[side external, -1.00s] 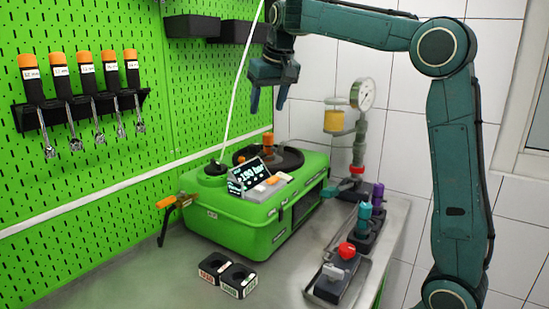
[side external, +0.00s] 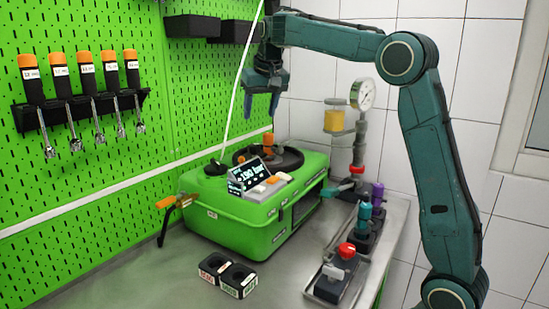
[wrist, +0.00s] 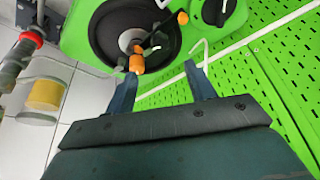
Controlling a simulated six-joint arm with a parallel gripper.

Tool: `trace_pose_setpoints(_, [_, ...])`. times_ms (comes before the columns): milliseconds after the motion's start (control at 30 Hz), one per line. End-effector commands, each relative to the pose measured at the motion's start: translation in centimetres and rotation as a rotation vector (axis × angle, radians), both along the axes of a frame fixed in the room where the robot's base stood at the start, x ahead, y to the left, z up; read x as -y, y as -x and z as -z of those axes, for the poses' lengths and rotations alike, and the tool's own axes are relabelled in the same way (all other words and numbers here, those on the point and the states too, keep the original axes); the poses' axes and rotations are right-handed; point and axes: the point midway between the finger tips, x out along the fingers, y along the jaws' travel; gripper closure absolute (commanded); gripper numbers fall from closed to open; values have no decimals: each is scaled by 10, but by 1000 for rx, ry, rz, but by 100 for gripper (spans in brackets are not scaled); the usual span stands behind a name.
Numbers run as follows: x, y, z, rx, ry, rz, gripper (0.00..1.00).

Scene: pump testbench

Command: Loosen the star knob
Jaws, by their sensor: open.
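The green pump unit (side external: 235,218) stands on the bench. A black knob (side external: 215,168) sits on its top left, and it also shows in the wrist view (wrist: 219,9); I take this for the star knob, though its lobes are too small to tell. A black round disc (side external: 290,160) with an orange-topped post (side external: 268,141) is on the pump's top. My gripper (side external: 262,106) is open and empty, high above the pump's back part. In the wrist view its fingertips (wrist: 160,70) point toward the disc, apart from the black knob.
A white hose (side external: 240,85) rises close beside my gripper. A gauge stand (side external: 358,140) with a yellow cup is right of the pump. Wrenches (side external: 90,95) hang on the green pegboard.

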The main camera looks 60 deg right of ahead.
Motion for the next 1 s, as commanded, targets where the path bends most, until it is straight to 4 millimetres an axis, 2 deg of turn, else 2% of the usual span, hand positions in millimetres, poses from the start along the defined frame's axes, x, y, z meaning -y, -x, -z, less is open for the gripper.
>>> trace_pose_setpoints(600, [17, -29, 84, -2, -3, 1, 45])
trace_pose_setpoints(800, [21, -36, 102, -1, -2, 1, 45])
trace_pose_setpoints(1000, [22, -38, 108, 1, -2, 0, 45])
